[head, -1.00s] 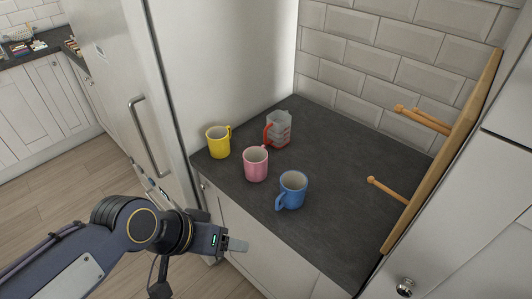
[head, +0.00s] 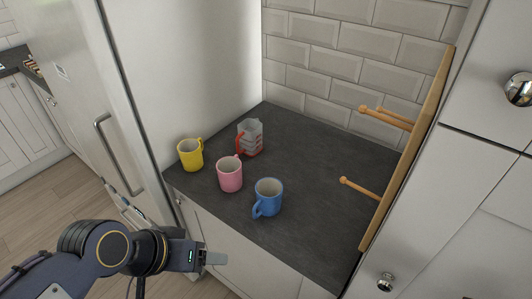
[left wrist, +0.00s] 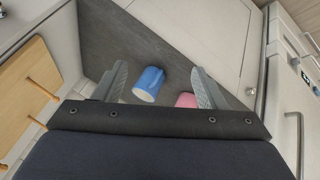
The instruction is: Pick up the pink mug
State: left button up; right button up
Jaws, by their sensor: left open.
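The pink mug (head: 230,176) stands upright on the slate worktop (head: 310,185), between a yellow mug and a blue mug. In the left wrist view the pink mug (left wrist: 186,100) is partly hidden behind a finger. My left gripper (head: 217,258) is in front of the worktop's front edge, apart from the mugs. The left wrist view shows its two fingers (left wrist: 160,88) spread and empty, with the blue mug (left wrist: 149,84) seen between them. My right gripper is not in view.
The blue mug (head: 268,198) stands right of the pink mug, the yellow mug (head: 190,155) left. A clear measuring jug (head: 250,138) with a red handle stands behind. A wooden board with pegs (head: 410,150) stands at right. The worktop's right part is free.

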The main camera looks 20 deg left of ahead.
aim_at(228, 168)
jog(key=j+z, duration=0.35)
jog(key=j, duration=0.15)
jog(key=j+z, duration=0.4)
jog(key=j, duration=0.15)
jog(key=k+j+z, duration=0.1)
jog(key=j+z, duration=0.25)
jog(key=j, duration=0.15)
